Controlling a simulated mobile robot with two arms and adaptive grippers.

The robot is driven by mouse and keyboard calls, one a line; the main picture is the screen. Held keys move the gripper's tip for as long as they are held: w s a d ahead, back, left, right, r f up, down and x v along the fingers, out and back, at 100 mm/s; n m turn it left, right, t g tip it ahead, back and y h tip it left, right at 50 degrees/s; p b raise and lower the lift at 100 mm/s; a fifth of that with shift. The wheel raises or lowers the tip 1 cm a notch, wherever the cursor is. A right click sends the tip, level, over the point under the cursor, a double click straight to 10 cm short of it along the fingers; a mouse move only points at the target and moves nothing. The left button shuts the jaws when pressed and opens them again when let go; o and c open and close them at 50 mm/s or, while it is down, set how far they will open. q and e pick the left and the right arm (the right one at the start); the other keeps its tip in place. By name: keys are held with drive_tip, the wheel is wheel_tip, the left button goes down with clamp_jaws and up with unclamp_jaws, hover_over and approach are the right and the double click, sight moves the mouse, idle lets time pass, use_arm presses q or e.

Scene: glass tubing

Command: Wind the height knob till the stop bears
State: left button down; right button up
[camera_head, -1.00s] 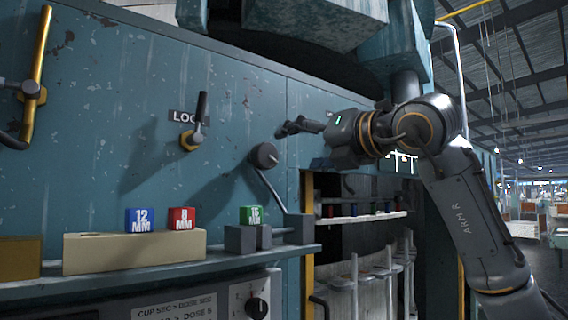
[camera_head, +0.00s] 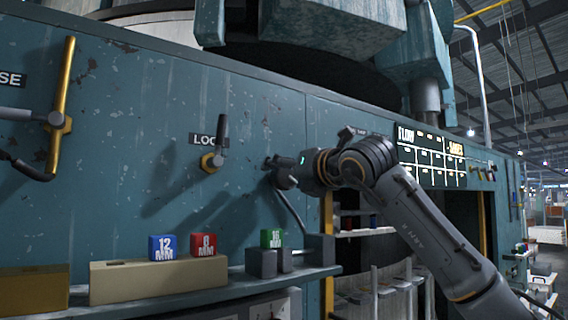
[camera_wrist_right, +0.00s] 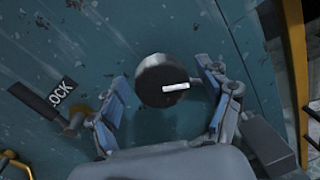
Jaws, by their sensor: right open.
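The height knob (camera_wrist_right: 157,78) is a round dark knob with a white index mark, on the teal panel in the right wrist view. My right gripper (camera_wrist_right: 162,92) is open, with a blue-padded finger on either side of the knob. Gaps show between the pads and the knob's rim. In the head view my right gripper (camera_head: 280,172) is at the panel and covers most of the knob. I cannot make out for sure which part is the stop. My left gripper is not in view.
A lock lever (camera_head: 216,150) sits left of the knob. A brass-coloured bar (camera_head: 62,105) is far left. An open bay lies right.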

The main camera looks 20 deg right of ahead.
drive_tip(key=shift+w+a, duration=0.15)
drive_tip(key=shift+w, duration=0.5)
drive_tip(key=shift+s, duration=0.1)
drive_tip(key=c, duration=1.2)
drive_tip(key=shift+f+m+b, duration=0.2)
drive_tip(key=shift+m+b, duration=1.2)
drive_tip(key=shift+m, duration=0.2)
drive_tip(key=shift+r+m+g+b, duration=0.15)
drive_tip(key=shift+m+b, duration=0.3)
drive_tip(key=shift+m, duration=0.6)
drive_tip(key=shift+m+g+b, duration=0.15)
drive_tip(key=shift+m+b, duration=0.3)
drive_tip(key=shift+m, duration=0.6)
